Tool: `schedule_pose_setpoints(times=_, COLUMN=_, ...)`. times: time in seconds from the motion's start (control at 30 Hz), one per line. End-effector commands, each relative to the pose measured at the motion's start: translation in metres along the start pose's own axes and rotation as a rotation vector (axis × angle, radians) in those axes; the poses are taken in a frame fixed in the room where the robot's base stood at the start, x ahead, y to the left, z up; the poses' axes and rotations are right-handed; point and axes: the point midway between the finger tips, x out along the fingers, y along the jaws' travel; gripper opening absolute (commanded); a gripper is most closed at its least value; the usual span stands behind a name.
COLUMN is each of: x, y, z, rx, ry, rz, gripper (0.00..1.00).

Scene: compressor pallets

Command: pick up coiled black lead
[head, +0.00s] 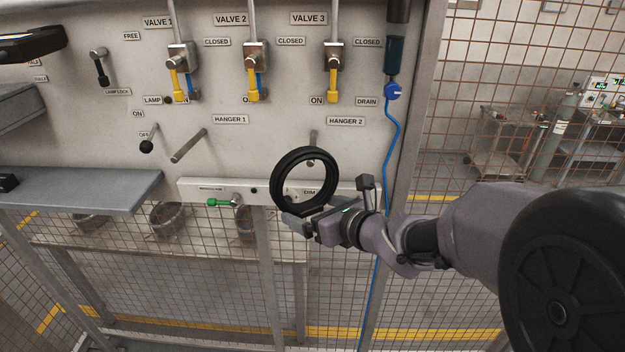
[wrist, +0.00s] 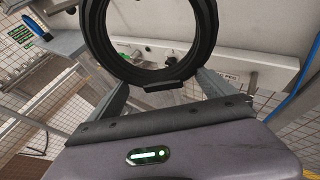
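The coiled black lead (head: 276,186) is a thick upright black ring in front of the panel at HANGER 2. It appears to hang on the hanger 2 peg (head: 312,137), whose tip shows inside the ring. My gripper (head: 297,224) is just below the coil's lower edge. In the wrist view the coil (wrist: 94,32) fills the top middle, with a short black band at its bottom. The gripper's two fingers (wrist: 163,92) stand wide apart on either side of that band. I cannot tell whether they touch the coil.
The empty hanger 1 peg (head: 188,146) sticks out left of the coil. A white rail (head: 220,188) with a green-handled valve runs behind it. A grey shelf (head: 80,190) is at the left. A blue hose (head: 392,150) hangs at the right near a post.

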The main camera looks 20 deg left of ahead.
Motion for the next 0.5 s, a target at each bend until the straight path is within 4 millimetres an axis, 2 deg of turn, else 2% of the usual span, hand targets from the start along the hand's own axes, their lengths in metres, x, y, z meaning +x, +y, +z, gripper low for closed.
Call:
schedule_pose_setpoints(times=0.03, x=0.0, y=0.0002, z=0.0005, rx=-0.001, ry=-0.001, rz=0.001, gripper=0.8)
schedule_pose_setpoints(times=0.3, x=-0.0003, y=0.0002, z=0.0012, rx=-0.001, ry=-0.002, rz=0.001, gripper=0.28)
schedule_pose_setpoints(times=0.5, x=-0.0008, y=0.0002, z=0.0021, rx=-0.001, ry=-0.002, rz=0.001, gripper=0.27)
